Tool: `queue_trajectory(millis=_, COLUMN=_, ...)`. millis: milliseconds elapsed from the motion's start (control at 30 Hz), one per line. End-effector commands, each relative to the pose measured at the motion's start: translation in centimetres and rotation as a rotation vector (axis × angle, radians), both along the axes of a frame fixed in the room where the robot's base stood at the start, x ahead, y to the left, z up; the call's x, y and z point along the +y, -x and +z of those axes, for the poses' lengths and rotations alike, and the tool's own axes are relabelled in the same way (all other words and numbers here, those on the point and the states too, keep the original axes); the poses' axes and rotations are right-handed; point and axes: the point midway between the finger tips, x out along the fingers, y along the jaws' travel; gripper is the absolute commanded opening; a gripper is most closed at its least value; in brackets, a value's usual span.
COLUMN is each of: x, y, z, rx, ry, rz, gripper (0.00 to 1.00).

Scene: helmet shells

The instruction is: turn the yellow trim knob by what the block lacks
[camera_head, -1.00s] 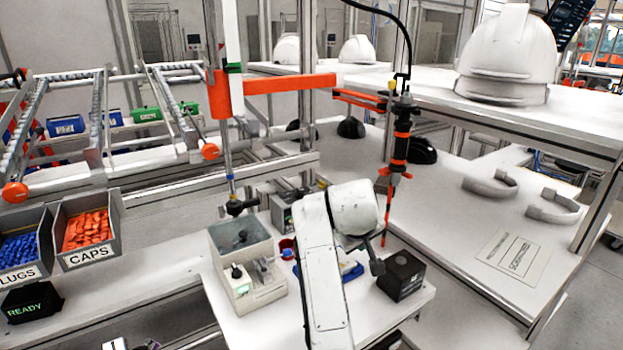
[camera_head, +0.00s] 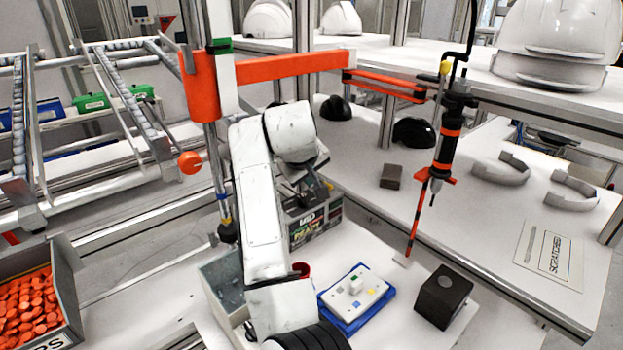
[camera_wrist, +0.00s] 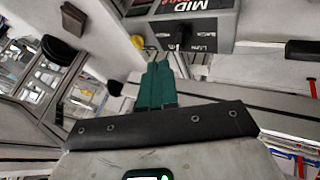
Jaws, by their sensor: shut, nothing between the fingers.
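A small yellow knob-like part (camera_head: 445,67) shows at the top of the hanging orange and black tool in the head view; I cannot tell if it is the trim knob. A blurred yellow thing (camera_wrist: 88,85) shows in the wrist view. A black cube block (camera_head: 443,297) sits on the bench, apart from my arm.
A blue tray (camera_head: 330,303) holds a white plate with coloured marks. The orange and black tool (camera_head: 450,130) hangs above the bench. An orange beam (camera_head: 290,68) crosses behind my arm. A bin of orange caps (camera_head: 70,290) stands at left. A brown block (camera_head: 391,176) lies on the rear table.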

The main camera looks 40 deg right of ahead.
Motion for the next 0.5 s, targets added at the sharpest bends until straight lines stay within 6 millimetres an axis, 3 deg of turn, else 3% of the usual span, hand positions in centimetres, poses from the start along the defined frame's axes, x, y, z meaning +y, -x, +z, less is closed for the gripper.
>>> queue_trajectory(millis=500, x=-2.9, y=-2.4, z=-5.7, rx=0.002, ry=-0.001, rz=-0.002, gripper=0.0)
